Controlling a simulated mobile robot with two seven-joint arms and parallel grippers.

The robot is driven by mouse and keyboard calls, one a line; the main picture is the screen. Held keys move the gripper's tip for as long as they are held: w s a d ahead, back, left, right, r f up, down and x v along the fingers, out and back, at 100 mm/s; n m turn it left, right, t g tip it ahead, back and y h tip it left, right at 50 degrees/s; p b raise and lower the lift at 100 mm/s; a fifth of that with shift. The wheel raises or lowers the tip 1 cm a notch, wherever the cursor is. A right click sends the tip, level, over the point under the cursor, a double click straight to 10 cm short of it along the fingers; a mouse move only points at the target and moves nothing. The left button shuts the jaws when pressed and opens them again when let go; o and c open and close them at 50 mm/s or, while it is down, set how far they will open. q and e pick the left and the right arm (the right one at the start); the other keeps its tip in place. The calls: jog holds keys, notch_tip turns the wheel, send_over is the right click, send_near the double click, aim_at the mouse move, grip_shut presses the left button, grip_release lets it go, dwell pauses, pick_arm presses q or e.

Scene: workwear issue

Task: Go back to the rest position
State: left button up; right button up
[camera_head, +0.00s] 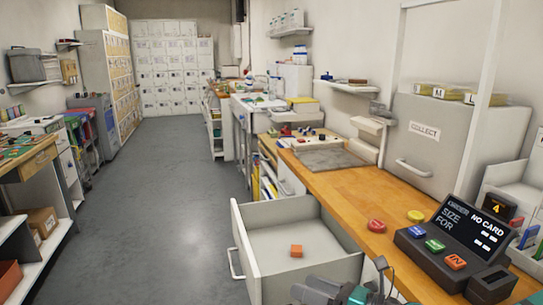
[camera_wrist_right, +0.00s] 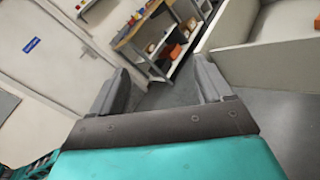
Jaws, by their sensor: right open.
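My right gripper (camera_head: 343,281) is at the bottom edge of the head view, in front of the open drawer (camera_head: 305,279) and beside the counter. In the right wrist view its two grey fingers (camera_wrist_right: 163,82) stand wide apart with nothing between them. The wrist is tilted, and floor and shelving show beyond the fingers. My left gripper is in neither view.
The pulled-out drawer holds a small orange block (camera_head: 296,251). The wooden counter (camera_head: 335,190) carries a dark terminal (camera_head: 462,239) reading "NO CARD", a red disc (camera_head: 376,226) and a yellow disc (camera_head: 416,216). The grey floor (camera_head: 165,190) on the left is clear.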

jog(key=s+d+f+n+t+h, duration=0.1)
jog(key=s+d+f+n+h, duration=0.3)
jog(key=s+f+n, duration=0.5)
jog(key=s+d+f+n+h, duration=0.5)
jog(key=s+f+n+h, duration=0.4)
jog(key=n, duration=1.4)
jog(key=s, duration=0.2)
jog(key=shift+s+d+n+t, duration=0.2)
jog(key=shift+s+n+t, duration=0.1)
jog(key=shift+s+t, duration=0.1)
jog(key=shift+w, duration=0.1)
